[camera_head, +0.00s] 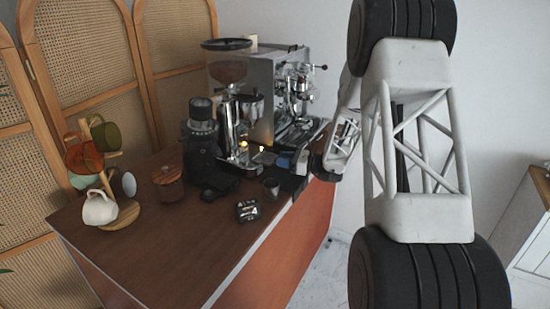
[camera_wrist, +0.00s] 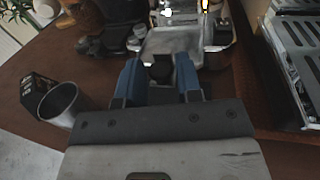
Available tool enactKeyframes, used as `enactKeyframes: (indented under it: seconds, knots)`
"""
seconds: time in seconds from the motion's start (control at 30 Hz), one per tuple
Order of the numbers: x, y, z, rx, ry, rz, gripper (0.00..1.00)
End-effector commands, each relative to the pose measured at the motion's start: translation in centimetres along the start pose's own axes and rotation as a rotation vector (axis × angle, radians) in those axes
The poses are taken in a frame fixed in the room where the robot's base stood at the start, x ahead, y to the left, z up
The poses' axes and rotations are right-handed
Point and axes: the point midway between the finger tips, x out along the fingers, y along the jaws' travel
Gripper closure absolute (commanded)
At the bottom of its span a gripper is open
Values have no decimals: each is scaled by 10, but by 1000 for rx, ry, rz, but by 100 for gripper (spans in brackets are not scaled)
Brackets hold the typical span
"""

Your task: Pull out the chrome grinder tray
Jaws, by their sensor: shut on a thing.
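The chrome grinder tray (camera_wrist: 185,42) lies ahead of my gripper (camera_wrist: 158,72) in the wrist view. My two blue fingers are closed around a small dark handle at the tray's near edge. In the head view the tray (camera_head: 262,158) shows small at the foot of the chrome grinder (camera_head: 230,128), and my gripper (camera_head: 284,161) reaches it from the right. How far the tray extends from the grinder is hard to tell, and the fingers' contact is too small to see there.
A black grinder (camera_head: 199,145) stands left of the chrome one, and the espresso machine (camera_head: 275,85) behind it. A metal cup (camera_wrist: 58,104) and a small black box (camera_head: 247,210) are close by. A mug tree (camera_head: 118,212) stands left.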

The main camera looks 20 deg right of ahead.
Motion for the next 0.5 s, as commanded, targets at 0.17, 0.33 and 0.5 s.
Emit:
enactKeyframes:
  seconds: [0.17, 0.33, 0.5]
  knots:
    - [-7, 3, 0, 1, 0, 2, 100]
    - [-6, 3, 0, 1, -1, 3, 100]
    - [-6, 2, 0, 0, -1, 2, 51]
